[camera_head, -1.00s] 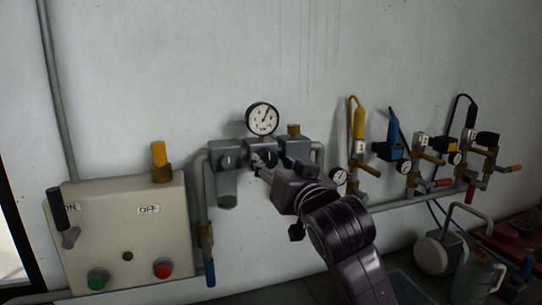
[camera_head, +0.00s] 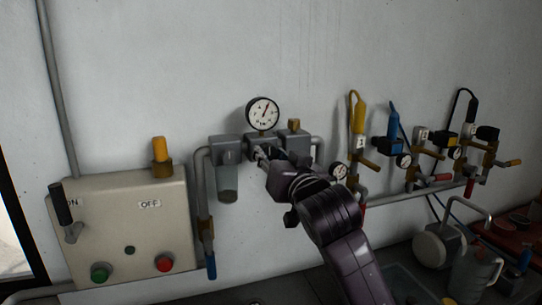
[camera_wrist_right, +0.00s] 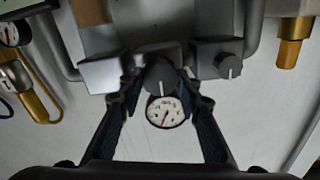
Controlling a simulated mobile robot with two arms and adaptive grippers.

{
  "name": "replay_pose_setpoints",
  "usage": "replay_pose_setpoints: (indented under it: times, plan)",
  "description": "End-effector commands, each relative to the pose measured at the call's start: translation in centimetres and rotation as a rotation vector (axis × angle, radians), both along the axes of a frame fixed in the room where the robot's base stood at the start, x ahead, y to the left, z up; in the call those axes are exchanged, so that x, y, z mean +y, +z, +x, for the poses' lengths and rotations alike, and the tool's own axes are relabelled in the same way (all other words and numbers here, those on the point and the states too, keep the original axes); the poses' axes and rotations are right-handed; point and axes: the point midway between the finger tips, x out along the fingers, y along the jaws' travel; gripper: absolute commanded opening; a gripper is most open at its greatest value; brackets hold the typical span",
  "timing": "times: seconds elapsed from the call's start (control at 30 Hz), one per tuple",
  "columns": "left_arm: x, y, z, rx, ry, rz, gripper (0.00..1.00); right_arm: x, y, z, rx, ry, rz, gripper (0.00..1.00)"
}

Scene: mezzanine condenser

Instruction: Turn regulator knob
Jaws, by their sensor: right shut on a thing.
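The regulator unit (camera_head: 263,146) is on the wall, below a round white gauge (camera_head: 263,113). My right gripper (camera_head: 260,157) reaches up to it from the lower right and covers most of its front in the head view. In the right wrist view, the dark round regulator knob (camera_wrist_right: 159,74) sits between the fingertips of my right gripper (camera_wrist_right: 160,84), which are shut on it. The gauge (camera_wrist_right: 165,112) shows just beneath the knob there, with a red needle. My left gripper is not in view.
A beige control box (camera_head: 125,225) with a lever and buttons is farther left. The wall above is clear.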

Motion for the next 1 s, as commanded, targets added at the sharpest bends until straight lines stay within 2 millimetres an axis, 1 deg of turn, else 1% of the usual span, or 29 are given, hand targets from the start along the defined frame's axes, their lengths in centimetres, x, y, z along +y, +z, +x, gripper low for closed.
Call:
replay_pose_setpoints:
  times: [0.17,0.37,1.0]
  plan:
    - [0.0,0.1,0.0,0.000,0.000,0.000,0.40,0.0,0.0,0.0,-0.004,-0.001,-0.014,0.07]
    - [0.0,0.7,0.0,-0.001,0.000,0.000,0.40,0.0,0.1,0.0,-0.029,0.000,-0.090,0.07]
    - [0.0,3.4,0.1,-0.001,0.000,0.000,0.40,0.2,0.1,0.0,-0.173,0.000,-0.536,0.07]
